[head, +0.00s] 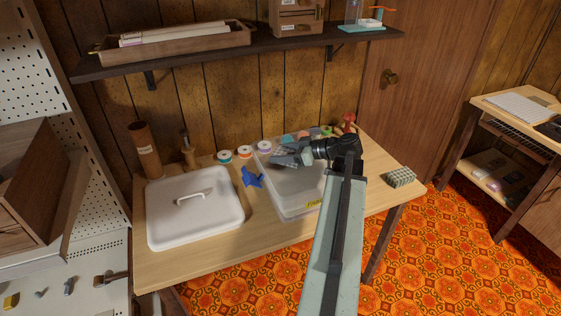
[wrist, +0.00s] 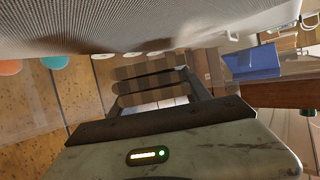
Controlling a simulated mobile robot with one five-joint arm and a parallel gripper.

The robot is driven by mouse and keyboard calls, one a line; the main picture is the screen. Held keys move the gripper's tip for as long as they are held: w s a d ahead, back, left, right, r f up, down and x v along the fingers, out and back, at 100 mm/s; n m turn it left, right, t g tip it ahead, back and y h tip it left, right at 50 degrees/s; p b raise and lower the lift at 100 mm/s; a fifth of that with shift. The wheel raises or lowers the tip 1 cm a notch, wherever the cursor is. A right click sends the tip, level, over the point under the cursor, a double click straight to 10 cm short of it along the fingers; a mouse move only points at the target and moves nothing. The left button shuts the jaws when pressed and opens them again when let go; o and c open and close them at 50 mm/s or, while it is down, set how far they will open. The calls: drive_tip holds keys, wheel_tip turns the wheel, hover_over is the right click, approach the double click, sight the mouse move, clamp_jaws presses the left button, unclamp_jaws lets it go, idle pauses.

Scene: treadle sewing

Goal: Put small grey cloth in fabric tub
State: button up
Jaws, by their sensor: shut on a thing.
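The small grey cloth (head: 284,160) is in my gripper (head: 298,156), held over the back left part of a clear tub. In the wrist view, a pale grey woven surface that looks like this cloth (wrist: 170,28) fills the top, close to the camera. My gripper's fingers (wrist: 160,84) show below it, and the exact grip is partly hidden. The clear fabric tub (head: 288,200) stands on the table with a yellow label on its front. I cannot tell whether the cloth touches the tub.
A white lidded box (head: 193,212) with a handle stands at the left of the table. Several thread spools (head: 245,151) stand behind. A patterned block (head: 401,177) sits at the right. A shelf (head: 240,55) hangs above.

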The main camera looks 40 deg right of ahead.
sight(283, 151)
drive_tip(key=shift+r, duration=0.1)
drive_tip(key=shift+f+b, duration=0.5)
drive_tip(key=shift+f, duration=0.15)
drive_tip(key=o, duration=1.1)
drive_tip(key=shift+c, duration=0.2)
drive_tip(key=shift+r+p, duration=1)
drive_tip(key=p+v, duration=0.2)
drive_tip(key=v, duration=0.4)
drive_tip(key=shift+s+d, duration=0.1)
drive_tip(key=shift+s, duration=0.05)
drive_tip(key=shift+s+d, duration=0.15)
drive_tip(key=shift+s, duration=0.3)
